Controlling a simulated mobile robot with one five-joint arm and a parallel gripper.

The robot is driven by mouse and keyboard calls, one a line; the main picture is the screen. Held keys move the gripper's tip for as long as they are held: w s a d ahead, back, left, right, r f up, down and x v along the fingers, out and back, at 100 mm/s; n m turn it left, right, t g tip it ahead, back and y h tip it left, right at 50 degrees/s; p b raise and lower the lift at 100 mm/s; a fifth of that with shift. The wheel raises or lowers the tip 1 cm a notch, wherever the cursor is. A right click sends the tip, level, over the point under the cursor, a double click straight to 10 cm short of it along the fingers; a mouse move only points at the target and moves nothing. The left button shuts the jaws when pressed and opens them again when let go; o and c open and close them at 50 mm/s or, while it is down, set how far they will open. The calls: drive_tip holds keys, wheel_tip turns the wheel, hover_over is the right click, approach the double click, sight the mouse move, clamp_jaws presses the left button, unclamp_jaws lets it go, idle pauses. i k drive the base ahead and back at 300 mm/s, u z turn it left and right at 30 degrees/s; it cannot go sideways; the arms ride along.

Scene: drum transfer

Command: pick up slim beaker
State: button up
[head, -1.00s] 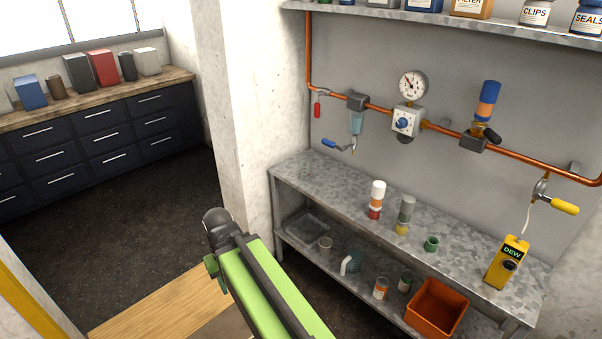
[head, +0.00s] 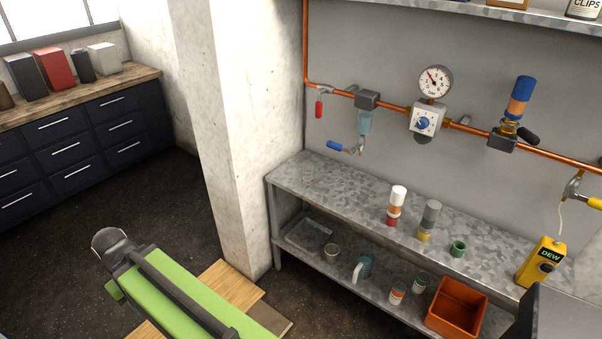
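The lower shelf holds a blue-tinted mug (head: 363,268) and an orange bin (head: 457,306). A concrete pillar (head: 235,150) stands left.

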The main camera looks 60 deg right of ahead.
sight(308, 174)
drive_tip(key=z, duration=0.25)
drive_tip(key=i, duration=0.85)
drive_tip(key=z, duration=0.35)
drive_tip(key=k, duration=0.8)
drive_tip(key=z, duration=0.1)
drive_tip(key=i, duration=1.35)
